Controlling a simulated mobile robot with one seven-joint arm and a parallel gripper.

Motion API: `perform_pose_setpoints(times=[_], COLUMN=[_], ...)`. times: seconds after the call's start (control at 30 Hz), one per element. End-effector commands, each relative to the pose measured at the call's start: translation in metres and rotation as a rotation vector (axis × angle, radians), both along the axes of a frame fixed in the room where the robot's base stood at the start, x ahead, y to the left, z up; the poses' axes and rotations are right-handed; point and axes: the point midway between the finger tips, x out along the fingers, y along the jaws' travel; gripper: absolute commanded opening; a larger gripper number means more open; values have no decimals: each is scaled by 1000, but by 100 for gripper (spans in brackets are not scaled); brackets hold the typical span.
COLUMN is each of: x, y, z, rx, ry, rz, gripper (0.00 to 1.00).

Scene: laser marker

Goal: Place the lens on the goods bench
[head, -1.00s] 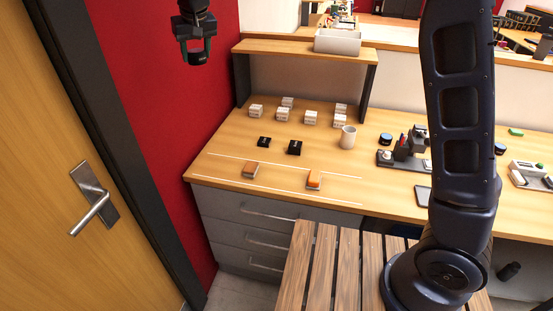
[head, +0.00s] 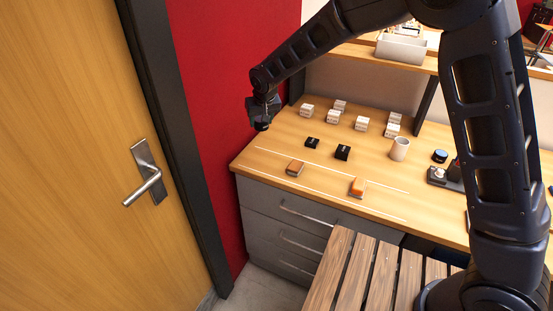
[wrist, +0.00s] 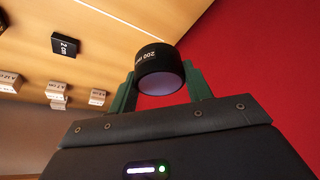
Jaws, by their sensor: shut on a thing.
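The lens (wrist: 160,70), a short black cylinder with white lettering and a pale glass face, is between the green fingers of my gripper (wrist: 162,88) in the wrist view. My gripper is shut on it. In the head view my gripper (head: 262,118) points down by the red wall at the left end of a wooden bench (head: 328,174), and the lens is too small to make out clearly there. I cannot tell the height above the top. The bench has white lines along its front part.
Two black pieces (head: 343,152), several white boxes (head: 333,116) and a beige cup (head: 400,148) stand behind. A shelf with a grey bin (head: 401,47) rises at the back. A door (head: 80,160) is at left.

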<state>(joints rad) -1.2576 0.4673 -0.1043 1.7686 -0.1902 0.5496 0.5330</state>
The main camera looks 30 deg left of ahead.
Motion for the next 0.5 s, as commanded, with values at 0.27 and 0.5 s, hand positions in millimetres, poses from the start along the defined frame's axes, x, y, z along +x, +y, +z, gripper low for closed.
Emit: perform_pose_setpoints(times=[0.27,0.5], x=[-1,0], y=[-1,0], z=[-63,-102], rx=[-4,-2], ry=[1,0], rz=[0,1], gripper=[23,23])
